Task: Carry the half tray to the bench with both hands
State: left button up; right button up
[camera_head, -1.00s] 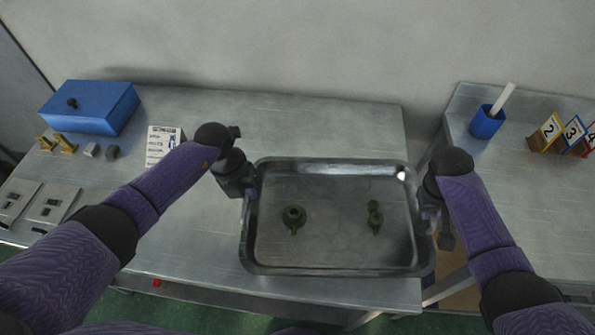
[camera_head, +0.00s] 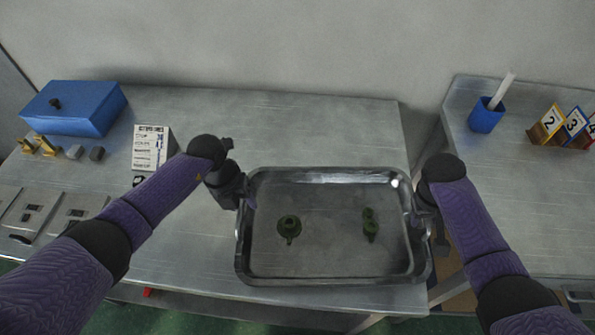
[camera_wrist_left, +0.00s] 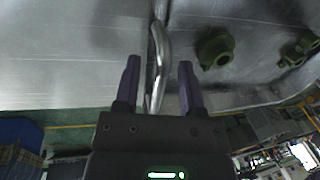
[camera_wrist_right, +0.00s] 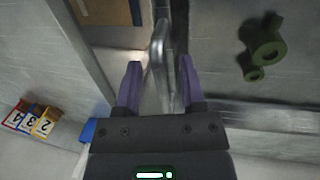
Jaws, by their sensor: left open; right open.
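The metal tray (camera_head: 330,277) rests at the right end of the steel bench (camera_head: 290,120), its right edge close to the bench's right end. Two green wax pieces lie in it, a round one (camera_head: 289,226) at left and a narrower one (camera_head: 369,224) at right. My left gripper (camera_head: 240,195) is at the tray's left side. In the left wrist view its open fingers (camera_wrist_left: 157,80) stand on either side of the tray's handle (camera_wrist_left: 160,55). My right gripper (camera_head: 428,215) is at the right side. Its open fingers (camera_wrist_right: 160,85) straddle the other handle (camera_wrist_right: 159,50).
A blue box (camera_head: 75,108), small parts, a printed card (camera_head: 150,147) and grey plates (camera_head: 32,212) occupy the bench's left part. A second bench (camera_head: 535,210) at right holds a blue cup (camera_head: 486,116) and numbered cards (camera_head: 553,120). A gap separates the benches.

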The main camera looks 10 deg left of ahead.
pick_arm(q)
notch_tip(320, 180, up, 12)
jog(key=a, duration=0.2)
jog(key=shift+a+f, duration=0.15)
pick_arm(e)
notch_tip(320, 180, up, 12)
jog(key=a, duration=0.2)
jog(key=shift+s+a, duration=0.15)
pick_arm(q)
jog(key=shift+s, duration=0.1)
pick_arm(e)
jog(key=shift+f, duration=0.15)
